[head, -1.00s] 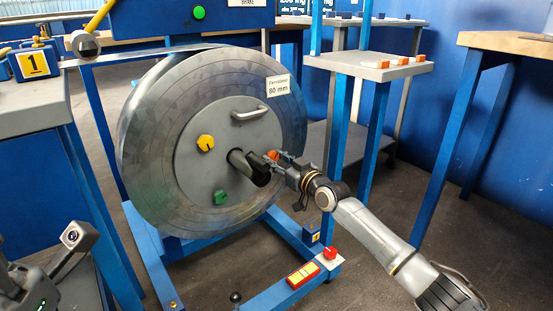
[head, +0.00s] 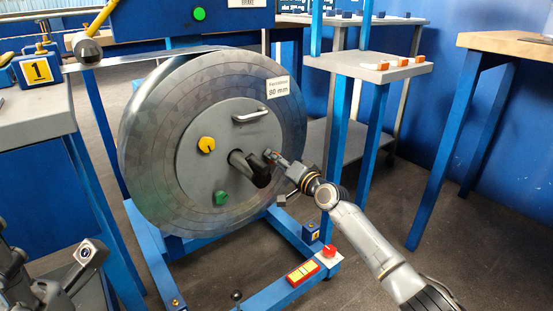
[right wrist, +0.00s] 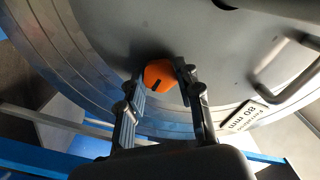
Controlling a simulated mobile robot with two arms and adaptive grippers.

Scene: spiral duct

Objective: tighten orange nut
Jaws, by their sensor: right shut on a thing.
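The orange nut (right wrist: 159,74) sits against the grey hub plate of the large round spool (head: 150,110), and it has a dark slot in its face. My right gripper (right wrist: 162,80) has a finger on each side of it and is shut on it. In the head view, my right gripper (head: 271,156) reaches the hub plate from the right, just beside the black central shaft, and hides the nut. Part of my left arm shows at the lower left; its fingers cannot be made out.
A yellow knob (head: 206,145), a green knob (head: 220,198) and a metal handle (head: 250,116) stand out from the hub plate. The black shaft (head: 250,168) projects close to the right gripper. A shelf (head: 370,66) with orange-and-white pieces stands to the right.

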